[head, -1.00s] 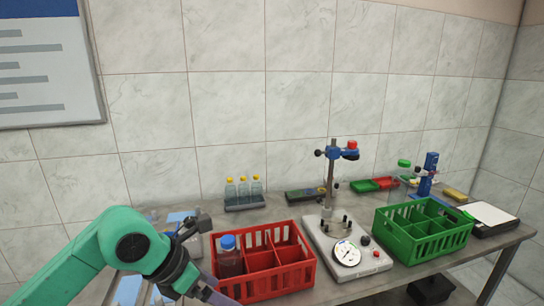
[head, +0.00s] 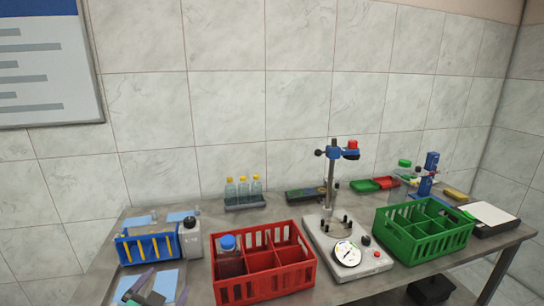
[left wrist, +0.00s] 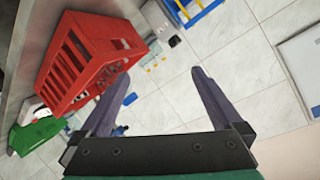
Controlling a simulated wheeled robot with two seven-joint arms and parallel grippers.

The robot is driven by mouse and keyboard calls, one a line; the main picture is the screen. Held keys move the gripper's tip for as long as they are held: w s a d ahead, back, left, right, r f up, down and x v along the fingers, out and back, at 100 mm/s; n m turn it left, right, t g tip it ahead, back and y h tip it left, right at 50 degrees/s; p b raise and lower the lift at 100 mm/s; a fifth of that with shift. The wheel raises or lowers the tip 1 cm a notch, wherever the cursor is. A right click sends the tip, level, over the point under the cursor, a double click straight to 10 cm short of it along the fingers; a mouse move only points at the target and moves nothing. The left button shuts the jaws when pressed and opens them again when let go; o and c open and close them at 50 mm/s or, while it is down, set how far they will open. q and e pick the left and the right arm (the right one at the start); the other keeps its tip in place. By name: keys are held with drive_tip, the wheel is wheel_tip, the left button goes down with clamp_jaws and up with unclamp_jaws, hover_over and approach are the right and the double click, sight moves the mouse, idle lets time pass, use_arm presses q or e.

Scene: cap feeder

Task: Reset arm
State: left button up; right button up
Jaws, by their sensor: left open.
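My left gripper (head: 168,282) is at the bottom left of the head view, near the table's front left. Its two fingers are spread, with nothing between them. They also show wide apart and empty in the left wrist view (left wrist: 160,76). The red crate (head: 265,286) stands to the right of the gripper, apart from it. A bottle with a blue cap (head: 228,242) stands upright in the crate's left compartment. The red crate also shows at the upper left of the left wrist view (left wrist: 75,65). My right gripper is not in view.
A blue rack (head: 148,248) and a white bottle with a black cap (head: 190,238) stand left of the crate. A press with a gauge (head: 347,254) and a green crate (head: 425,240) stand to the right. Three yellow-capped bottles (head: 243,190) stand behind.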

use_arm(q)
drive_tip(key=s+f+n+g+h, duration=0.25)
drive_tip(key=s+f+g, duration=0.85)
drive_tip(key=s+f, duration=0.75)
drive_tip(key=s+f+g, duration=0.1)
drive_tip(key=s+f, duration=0.1)
drive_tip(key=f, duration=1.1)
drive_tip(key=s+f, duration=0.2)
drive_tip(key=f, duration=1.1)
drive_tip(key=s+a+f+g+y, duration=0.1)
drive_tip(key=s+a+f, duration=0.1)
drive_tip(key=s+f, duration=0.8)
drive_tip(key=s, duration=0.4)
drive_tip(key=shift+s+f, duration=0.2)
drive_tip(key=shift+f, duration=0.05)
